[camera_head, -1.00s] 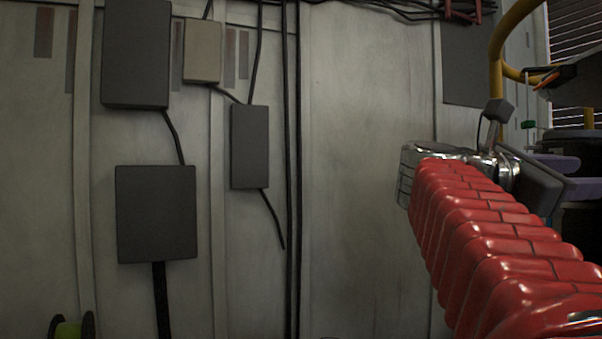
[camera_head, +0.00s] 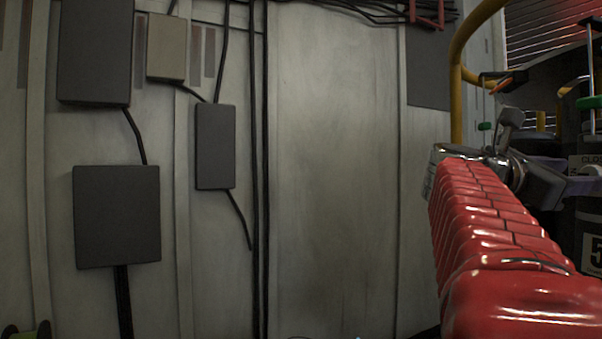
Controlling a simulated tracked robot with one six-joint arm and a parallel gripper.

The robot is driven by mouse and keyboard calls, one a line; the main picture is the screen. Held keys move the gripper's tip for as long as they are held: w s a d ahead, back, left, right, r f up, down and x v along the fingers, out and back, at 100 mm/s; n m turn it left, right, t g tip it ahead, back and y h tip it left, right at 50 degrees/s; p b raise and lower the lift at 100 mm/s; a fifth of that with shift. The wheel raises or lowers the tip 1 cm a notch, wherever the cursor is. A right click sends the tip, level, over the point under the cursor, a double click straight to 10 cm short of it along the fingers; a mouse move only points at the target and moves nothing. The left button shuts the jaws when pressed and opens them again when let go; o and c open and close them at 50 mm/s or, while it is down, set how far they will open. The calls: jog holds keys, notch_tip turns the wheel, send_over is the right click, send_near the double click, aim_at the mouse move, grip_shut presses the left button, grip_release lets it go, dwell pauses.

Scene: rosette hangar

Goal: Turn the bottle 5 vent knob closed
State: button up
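A dark bottle (camera_head: 567,228) stands at the right edge, partly cut off, with a white "5" on its black label (camera_head: 592,250). Above it is a pale plate (camera_head: 585,165) with partly visible lettering that starts "CLO". A green part (camera_head: 590,102) sits on an upright rod above this plate. I cannot tell which part is the vent knob. My gripper (camera_head: 524,148) is at the far end of my red-sleeved arm, left of the bottle. Its two dark grey fingers are spread apart, with nothing visible between them. It appears apart from the bottle.
A yellow bent pipe (camera_head: 457,85) rises behind my gripper. A smaller green part (camera_head: 485,126) shows beside it. Dark wall boxes (camera_head: 117,215) and cables (camera_head: 259,180) are on the left wall. The bare wall panel (camera_head: 335,180) in the middle is clear.

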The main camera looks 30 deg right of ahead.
aim_at(589, 174)
jog(key=shift+x, duration=1.7)
jog(key=shift+c, duration=0.3)
